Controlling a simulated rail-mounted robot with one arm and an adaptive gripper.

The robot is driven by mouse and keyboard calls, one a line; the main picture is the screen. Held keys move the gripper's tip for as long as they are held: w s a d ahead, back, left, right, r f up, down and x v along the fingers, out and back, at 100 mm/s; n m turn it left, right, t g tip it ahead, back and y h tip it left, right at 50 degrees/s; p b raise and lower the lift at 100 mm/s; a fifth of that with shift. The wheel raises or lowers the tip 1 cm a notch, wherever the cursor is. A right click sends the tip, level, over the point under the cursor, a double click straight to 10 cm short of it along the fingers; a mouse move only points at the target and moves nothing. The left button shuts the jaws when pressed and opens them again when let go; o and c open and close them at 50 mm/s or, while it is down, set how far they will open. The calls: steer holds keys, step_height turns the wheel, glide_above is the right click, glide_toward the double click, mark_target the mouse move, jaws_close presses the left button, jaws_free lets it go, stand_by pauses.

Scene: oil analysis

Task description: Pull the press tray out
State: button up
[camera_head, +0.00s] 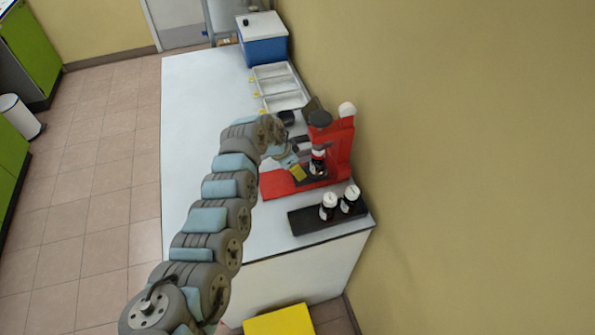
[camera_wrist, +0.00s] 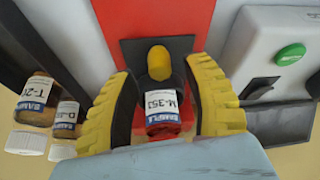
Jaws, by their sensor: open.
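The red press (camera_head: 340,146) stands on the table by the wall. A sample bottle (camera_head: 317,161) with a white label stands within the press; in the wrist view it (camera_wrist: 162,108) reads M-353. In the wrist view a black plate (camera_wrist: 186,45) with a yellow rounded piece (camera_wrist: 159,62) lies behind the bottle, on the red base; it looks like the press tray, partly hidden by bottle and fingers. My gripper (camera_wrist: 162,72) is open, its yellow ridged fingers on either side of the bottle and yellow piece. Contact cannot be told. My gripper (camera_head: 298,171) reaches the press from the left.
A black rack (camera_head: 302,222) with two white-capped bottles (camera_head: 329,206) stands in front of the press. White trays (camera_head: 271,86) and a blue-and-white box (camera_head: 263,43) stand behind. The table's left side is clear.

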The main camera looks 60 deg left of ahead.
steer(key=shift+x, duration=1.05)
jaws_close()
